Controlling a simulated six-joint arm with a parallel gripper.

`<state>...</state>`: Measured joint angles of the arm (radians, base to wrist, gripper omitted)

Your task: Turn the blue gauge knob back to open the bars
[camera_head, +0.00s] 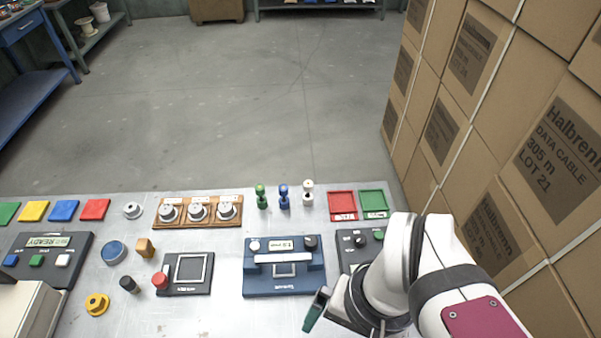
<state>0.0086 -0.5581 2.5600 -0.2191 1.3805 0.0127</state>
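The blue gauge (285,287) lies on the bench, left of my arm. A dark round knob (310,242) sits at its back right corner, and a pale round knob (254,246) at its back left. A light bar (283,257) runs across its middle, with a small pale square frame in front of it. The bars' gap is too small to judge. My gripper (317,309) is at the front right of the gauge, apart from both knobs. Only a dark green finger shows clearly; my arm hides the rest, so its opening cannot be judged.
A dark panel (346,259) with knobs stands right of the gauge, partly behind my arm. A black plate with a red button (160,280) is to the left. Behind are spools in a wooden rack (186,225), small coloured figures, and red and green trays. Stacked boxes (485,130) rise at right.

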